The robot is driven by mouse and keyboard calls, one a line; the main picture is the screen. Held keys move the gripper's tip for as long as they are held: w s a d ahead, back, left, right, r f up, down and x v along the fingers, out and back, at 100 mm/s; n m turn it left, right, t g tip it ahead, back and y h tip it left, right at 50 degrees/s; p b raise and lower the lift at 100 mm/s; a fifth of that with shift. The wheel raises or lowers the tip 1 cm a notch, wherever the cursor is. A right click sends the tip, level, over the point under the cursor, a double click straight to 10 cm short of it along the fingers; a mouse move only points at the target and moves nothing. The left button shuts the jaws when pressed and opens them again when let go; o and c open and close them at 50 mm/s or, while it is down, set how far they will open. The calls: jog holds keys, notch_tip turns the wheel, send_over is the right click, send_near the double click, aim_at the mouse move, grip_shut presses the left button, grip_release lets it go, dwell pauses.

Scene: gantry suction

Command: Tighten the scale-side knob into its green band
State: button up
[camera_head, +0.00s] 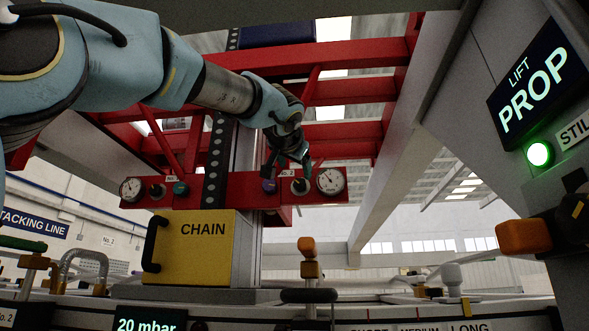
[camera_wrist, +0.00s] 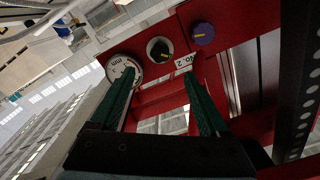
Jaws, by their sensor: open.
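My gripper (camera_head: 287,168) is open and empty in front of the right half of a red crossbar. In the wrist view its green fingers (camera_wrist: 158,84) point at the bar, with the tips apart below a black knob (camera_wrist: 160,49). That knob has a yellow pointer on a pale dial; it sits between a round white gauge (camera_wrist: 124,70) and a purple knob (camera_wrist: 202,33). In the head view the gauge (camera_head: 331,180) is at the bar's right end and the purple knob (camera_head: 269,186) is left of the fingers. I cannot make out a green band or which knob is scale-side.
The bar's left half carries another gauge (camera_head: 130,189) and a teal knob (camera_head: 180,188). A yellow CHAIN box (camera_head: 190,248) stands below. A PROP sign (camera_head: 532,88) and a lit green lamp (camera_head: 539,153) are at right. Red frame beams lie behind the bar.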

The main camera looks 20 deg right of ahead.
aim_at(299, 184)
jog(key=w+d+n+p, duration=0.1)
jog(key=w, duration=0.1)
jog(key=w+d+n+p, duration=0.1)
jog(key=w+d+n, duration=0.1)
jog(key=w, duration=0.1)
jog(key=w+d+n+p, duration=0.1)
jog(key=w, duration=0.2)
jog(key=shift+w+d+r+n+p, duration=0.2)
jog(key=shift+d+n+p, duration=0.1)
jog(key=shift+d+p, duration=0.1)
jog(key=shift+w+d+f, duration=0.15)
jog(key=shift+w+d, duration=0.1)
jog(key=shift+w, duration=0.25)
jog(key=shift+c, duration=0.4)
grip_shut()
